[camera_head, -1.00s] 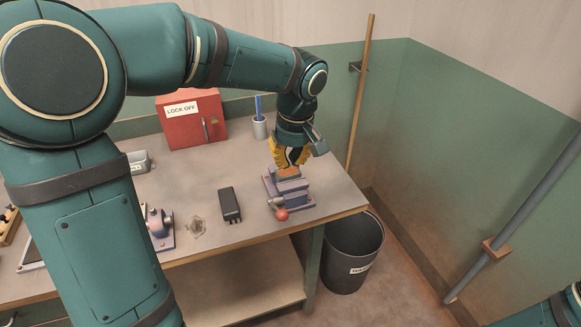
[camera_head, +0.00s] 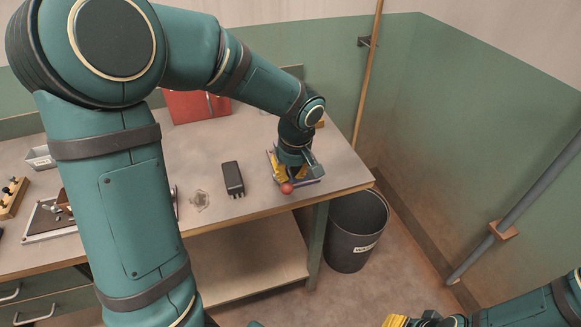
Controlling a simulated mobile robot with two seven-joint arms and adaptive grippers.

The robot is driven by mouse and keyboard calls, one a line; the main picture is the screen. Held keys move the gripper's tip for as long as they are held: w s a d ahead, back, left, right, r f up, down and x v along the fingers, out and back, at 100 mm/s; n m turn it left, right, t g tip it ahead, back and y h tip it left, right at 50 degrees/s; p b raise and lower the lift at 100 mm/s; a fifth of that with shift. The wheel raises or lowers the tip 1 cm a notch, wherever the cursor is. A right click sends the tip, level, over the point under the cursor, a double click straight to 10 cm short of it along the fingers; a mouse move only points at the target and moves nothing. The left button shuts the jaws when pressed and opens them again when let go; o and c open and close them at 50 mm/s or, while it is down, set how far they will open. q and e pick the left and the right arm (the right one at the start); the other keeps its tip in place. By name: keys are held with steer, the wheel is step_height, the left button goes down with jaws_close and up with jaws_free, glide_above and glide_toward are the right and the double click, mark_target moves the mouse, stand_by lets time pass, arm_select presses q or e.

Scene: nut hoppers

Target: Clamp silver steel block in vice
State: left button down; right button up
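The vice (camera_head: 312,181) sits near the right front corner of the workbench, mostly hidden under my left gripper. The red ball (camera_head: 286,188) of its handle shows at the front. My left gripper (camera_head: 290,175) points down over the vice, its yellow fingers low at its front part, close to the red ball. I cannot tell whether the fingers hold anything. I cannot make out the silver steel block; the gripper and wrist cover the jaw area. My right gripper (camera_head: 398,320) shows only as a yellow part at the bottom edge, away from the bench.
A black box-shaped thing (camera_head: 232,179) and a small clear object (camera_head: 199,200) lie left of the vice. A red box (camera_head: 196,106) stands behind, partly covered by my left arm. A dark bin (camera_head: 352,230) stands on the floor beside the bench.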

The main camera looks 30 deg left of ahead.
arm_select(q)
steer(key=f+b, duration=0.1)
steer(key=s+d+f+b, duration=0.1)
steer(key=shift+s+d+f+b, duration=0.2)
steer(key=shift+d+f+b, duration=0.1)
steer(key=shift+b, duration=0.1)
steer(key=shift+r, duration=0.15)
arm_select(e)
steer(key=f, duration=0.2)
steer(key=shift+s+f, duration=0.2)
steer(key=shift+f, duration=0.1)
arm_select(q)
steer(key=shift+w+a+r+p, duration=0.1)
steer(key=shift+w+r+p, duration=0.05)
steer(key=shift+r+p, duration=0.3)
step_height(320, 180, up, 13)
steer(key=d+p, duration=0.2)
steer(key=p, duration=0.2)
steer(key=shift+s+d+f, duration=0.2)
steer(key=shift+d, duration=0.05)
arm_select(e)
steer(key=r, duration=0.1)
steer(key=d+r, duration=0.1)
steer(key=r, duration=0.1)
steer(key=w+r, duration=0.1)
steer(key=r, duration=0.1)
steer(key=shift+d, duration=0.15)
